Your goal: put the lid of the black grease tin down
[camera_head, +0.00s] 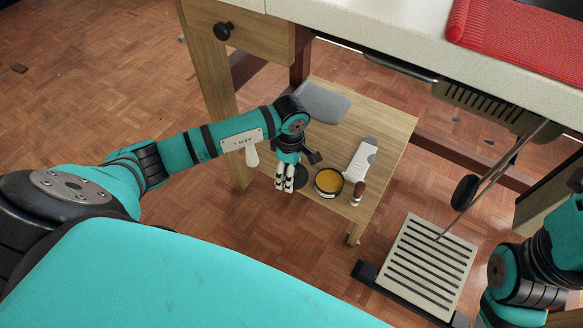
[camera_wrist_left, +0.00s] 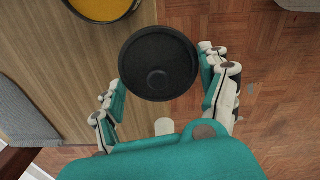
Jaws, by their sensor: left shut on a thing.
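In the head view, the lid (camera_head: 301,177) shows just right of the fingers. The open black grease tin (camera_head: 328,182), full of orange-yellow grease, stands on the low wooden table to the right of the lid; part of it shows in the wrist view (camera_wrist_left: 100,8). The lid overlaps the table edge in the wrist view; its height is unclear. My right gripper is out of view.
The low table (camera_head: 388,122) also holds a grey pad (camera_head: 322,103), a pale flat tool (camera_head: 361,158) and a small brown-handled item (camera_head: 357,193) close to the tin. The white worktop (camera_head: 390,40) overhangs behind. A slatted pedal (camera_head: 425,263) stands on the floor at right.

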